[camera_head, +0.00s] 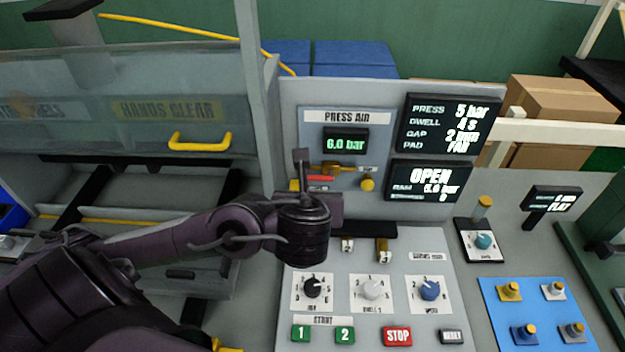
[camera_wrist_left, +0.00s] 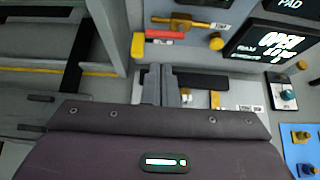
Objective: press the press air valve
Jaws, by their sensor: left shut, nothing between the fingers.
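The press air panel (camera_head: 313,137) stands upright behind the console, with a green display (camera_head: 346,141) reading 6.0 bar. Below the display is the valve, a brass body (camera_head: 345,168) with a red handle (camera_head: 320,178) lying about level. In the left wrist view the brass body (camera_wrist_left: 185,22) and red handle (camera_wrist_left: 165,36) show just beyond my fingertips. My left gripper (camera_head: 301,158) is shut and empty, pointing up just left of the valve; its fingers (camera_wrist_left: 159,70) also show in the wrist view. I cannot tell whether they touch the handle. My right gripper is out of view.
A brass knob (camera_head: 367,184) sits right of the valve. Dark screens (camera_head: 450,125) stand on the right. The console below holds dials (camera_head: 372,288) and buttons (camera_head: 397,336). A clear guard with a yellow handle (camera_head: 200,142) and a grey post (camera_head: 255,90) are on the left.

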